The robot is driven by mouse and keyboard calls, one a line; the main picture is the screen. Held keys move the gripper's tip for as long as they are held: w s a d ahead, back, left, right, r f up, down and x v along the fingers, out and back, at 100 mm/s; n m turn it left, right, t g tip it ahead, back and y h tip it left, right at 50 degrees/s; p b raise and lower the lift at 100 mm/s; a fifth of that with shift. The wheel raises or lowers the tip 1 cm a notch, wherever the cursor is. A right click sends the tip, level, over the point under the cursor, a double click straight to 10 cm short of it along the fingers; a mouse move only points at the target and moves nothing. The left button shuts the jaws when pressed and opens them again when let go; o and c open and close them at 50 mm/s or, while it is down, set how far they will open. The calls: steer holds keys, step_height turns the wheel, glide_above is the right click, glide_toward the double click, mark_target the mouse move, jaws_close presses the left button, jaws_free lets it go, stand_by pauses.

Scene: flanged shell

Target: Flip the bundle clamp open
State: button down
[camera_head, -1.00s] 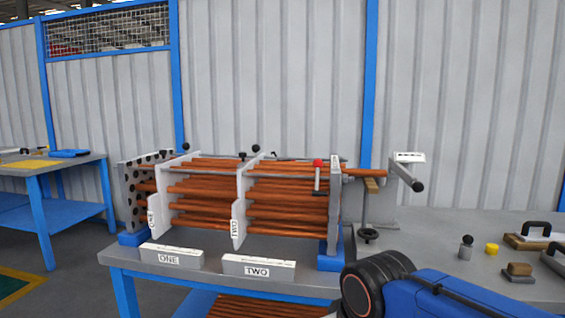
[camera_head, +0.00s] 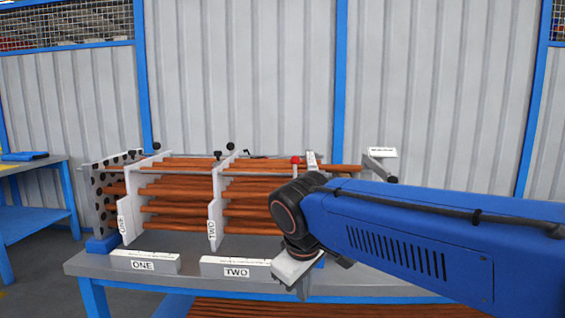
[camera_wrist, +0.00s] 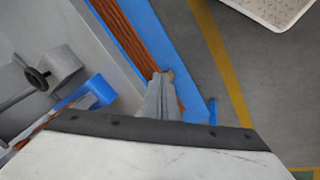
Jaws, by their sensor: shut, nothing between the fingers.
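A tube bundle (camera_head: 165,208) of copper-coloured tubes lies between upright plates on the bench. A red knob (camera_head: 295,160) stands at the top right of the bundle, apparently on the bundle clamp; my arm hides the clamp's lower part. My gripper shows in the wrist view (camera_wrist: 162,78), its fingers together and empty, pointing down past the bench edge. In the head view its body is below and in front of the red knob, apart from it.
More tubes (camera_wrist: 128,38) lie on the blue lower shelf.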

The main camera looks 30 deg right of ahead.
steer(key=w+d+r+n+g+h, duration=0.1)
steer(key=w+d+r+n+h, duration=0.15)
steer(key=w+r, duration=0.4)
steer(key=w+d+r+n+h, duration=0.1)
steer(key=w+r+h, duration=0.2)
steer(key=w+r, duration=0.4)
steer(key=h, duration=0.5)
glide_toward(295, 174)
steer(key=w+r, duration=0.4)
steer(key=w, duration=0.1)
steer(key=shift+w+a+f+g+y, duration=0.15)
steer(key=shift+a+f+g+y, duration=0.1)
steer(key=shift+a+g, duration=0.2)
steer(key=s+x, duration=0.1)
steer(key=x, duration=0.8)
steer(key=shift+w+d+f, duration=0.3)
steer(key=shift+w+d, duration=0.05)
steer(key=shift+w, duration=0.2)
steer(key=shift+s+r, duration=0.1)
